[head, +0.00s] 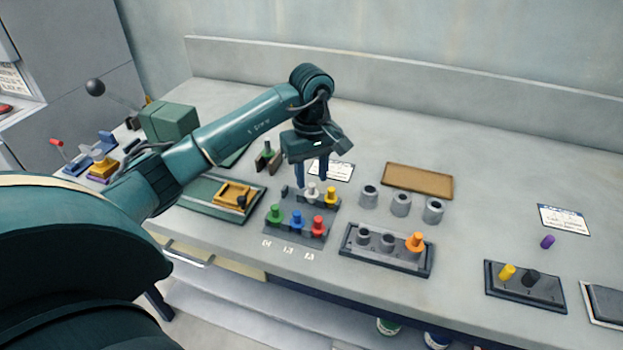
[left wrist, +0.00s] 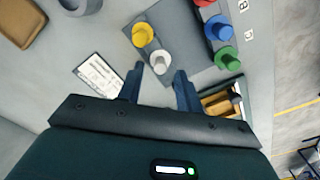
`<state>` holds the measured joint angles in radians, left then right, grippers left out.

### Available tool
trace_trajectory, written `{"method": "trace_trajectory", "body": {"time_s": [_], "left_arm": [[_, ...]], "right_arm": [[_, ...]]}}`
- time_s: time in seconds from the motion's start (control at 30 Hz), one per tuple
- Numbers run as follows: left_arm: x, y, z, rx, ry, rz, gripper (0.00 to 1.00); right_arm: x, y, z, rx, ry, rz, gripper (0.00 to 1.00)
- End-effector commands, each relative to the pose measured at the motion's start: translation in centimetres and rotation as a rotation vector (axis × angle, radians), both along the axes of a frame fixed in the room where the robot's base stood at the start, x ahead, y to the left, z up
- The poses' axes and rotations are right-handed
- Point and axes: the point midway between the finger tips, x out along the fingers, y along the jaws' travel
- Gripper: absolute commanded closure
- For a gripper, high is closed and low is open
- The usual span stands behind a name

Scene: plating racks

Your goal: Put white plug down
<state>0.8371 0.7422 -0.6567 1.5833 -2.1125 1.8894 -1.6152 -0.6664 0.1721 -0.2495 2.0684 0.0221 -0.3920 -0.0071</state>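The white plug (head: 312,192) stands upright in the back row of the grey rack (head: 288,238), beside the yellow plug (head: 331,196). In the left wrist view the white plug (left wrist: 160,62) shows just beyond the fingertips, in line with the gap between them. My left gripper (head: 312,178) points down above the rack, close over the white plug. Its two fingers (left wrist: 158,78) are apart with nothing between them. Green (head: 275,213), blue (head: 296,219) and red (head: 317,225) plugs stand in the front row. My right gripper is not in view.
A second rack (head: 388,262) holds an orange plug (head: 415,242) and grey sockets. A green tray (head: 200,202) lies left of the plug rack. The bench between the brown tray and the right-hand card (head: 564,219) is clear.

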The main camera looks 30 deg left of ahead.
Motion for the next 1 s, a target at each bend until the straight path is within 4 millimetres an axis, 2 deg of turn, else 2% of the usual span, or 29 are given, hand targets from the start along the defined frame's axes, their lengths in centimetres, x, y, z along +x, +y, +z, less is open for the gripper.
{"method": "trace_trajectory", "body": {"time_s": [0.17,0.3,0.4,0.6,1.0], "left_arm": [[0.1,0.1,4.1,0.004,-0.006,-0.001,0.65],[0.0,0.1,7.2,0.004,-0.005,0.000,0.65],[0.0,0.1,8.8,0.003,-0.003,0.000,0.65],[0.0,0.1,10.1,0.002,0.000,0.000,0.65],[-0.1,0.0,10.1,0.001,0.002,0.000,0.65]], "right_arm": [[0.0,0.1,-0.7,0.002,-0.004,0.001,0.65],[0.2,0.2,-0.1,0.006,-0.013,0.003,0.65],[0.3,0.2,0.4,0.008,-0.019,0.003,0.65],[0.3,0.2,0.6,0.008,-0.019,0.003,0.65],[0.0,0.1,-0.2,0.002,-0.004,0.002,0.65]]}}
